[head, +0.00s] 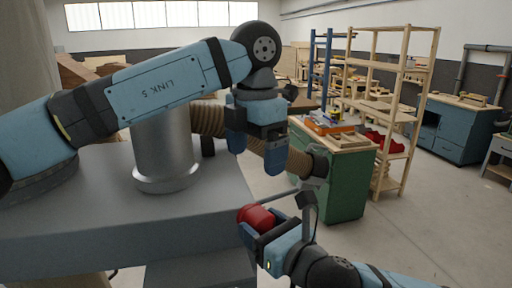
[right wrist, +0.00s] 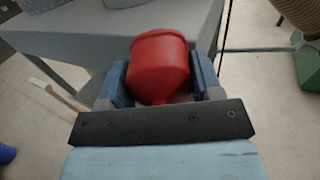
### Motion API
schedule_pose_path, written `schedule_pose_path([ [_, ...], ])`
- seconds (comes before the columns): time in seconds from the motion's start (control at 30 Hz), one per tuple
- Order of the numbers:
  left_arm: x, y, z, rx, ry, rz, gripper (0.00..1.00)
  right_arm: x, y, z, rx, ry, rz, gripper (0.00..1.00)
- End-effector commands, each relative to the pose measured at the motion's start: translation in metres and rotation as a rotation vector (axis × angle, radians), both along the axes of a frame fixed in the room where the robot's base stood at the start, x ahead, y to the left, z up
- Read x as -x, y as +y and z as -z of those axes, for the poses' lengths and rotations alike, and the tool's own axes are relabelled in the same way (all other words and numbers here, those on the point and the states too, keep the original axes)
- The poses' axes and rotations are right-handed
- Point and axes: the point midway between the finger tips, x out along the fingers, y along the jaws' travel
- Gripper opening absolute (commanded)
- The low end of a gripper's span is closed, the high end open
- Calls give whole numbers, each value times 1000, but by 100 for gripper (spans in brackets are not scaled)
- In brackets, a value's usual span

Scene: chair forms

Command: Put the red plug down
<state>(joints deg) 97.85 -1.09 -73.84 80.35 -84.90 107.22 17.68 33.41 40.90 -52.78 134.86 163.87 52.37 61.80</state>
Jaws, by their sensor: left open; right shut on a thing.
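The red plug (head: 257,217) is a rounded red piece beside the right edge of the grey bench in the head view. My right gripper (head: 260,226) is shut on it. In the right wrist view the red plug (right wrist: 160,66) sits between the two blue fingers, its narrow end towards the wrist. The grey bench (right wrist: 75,35) shows behind it there; I cannot tell whether the plug touches it. My left gripper (head: 255,150) is open and empty, fingers pointing down, above and beyond the plug.
A metal cylinder (head: 163,150) stands on the bench. A ribbed hose (head: 208,120) runs behind my left gripper towards a green cabinet (head: 345,185). Wooden shelves (head: 405,95) and a blue workbench (head: 455,130) stand at the right.

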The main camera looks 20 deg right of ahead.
Motion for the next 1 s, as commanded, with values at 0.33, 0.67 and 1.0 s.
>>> schedule_pose_path([
  [0.33,0,0,62,3,6,1,94,0,0,0,0,-1,0,21],
  [0.67,1,0,107,3,5,1,94,0,0,0,0,-1,0,21],
  [1.0,1,0,115,4,4,2,94,0,0,0,0,-1,0,21],
])
